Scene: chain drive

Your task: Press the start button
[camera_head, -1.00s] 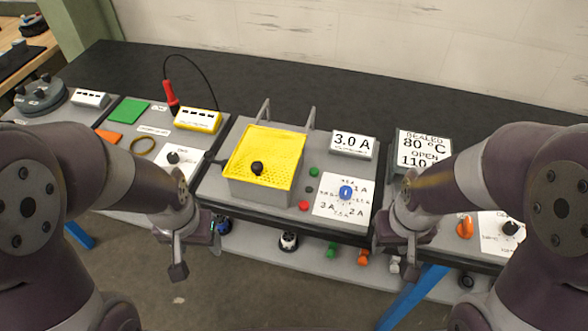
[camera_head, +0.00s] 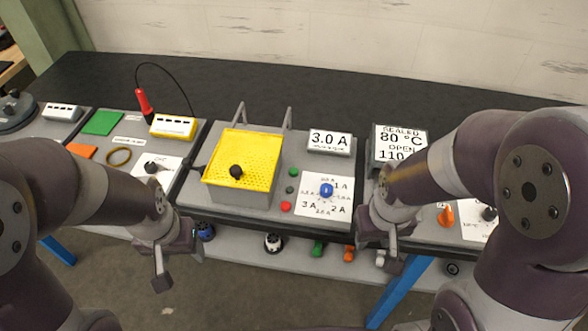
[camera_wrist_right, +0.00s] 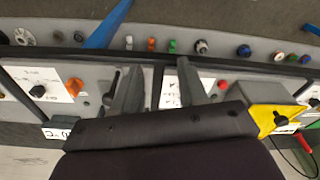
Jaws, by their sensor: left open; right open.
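On the middle panel a green button (camera_head: 293,172), a dark button (camera_head: 290,189) and a red button (camera_head: 286,207) stand in a column; no label tells which is start. They lie right of the yellow perforated cover (camera_head: 252,150) and left of the blue knob (camera_head: 326,190). My left gripper (camera_head: 176,262) is open and empty, in front of the bench edge, below and left of the buttons. My right gripper (camera_head: 383,253) is open and empty, in front of the edge, right of the buttons. In the right wrist view a red button (camera_wrist_right: 222,84) shows beside my right gripper (camera_wrist_right: 158,85).
A display reading 3.0 A (camera_head: 330,141) stands behind the blue knob. A lower shelf (camera_head: 300,250) with several small parts runs below the panels. The black bench top behind is mostly clear.

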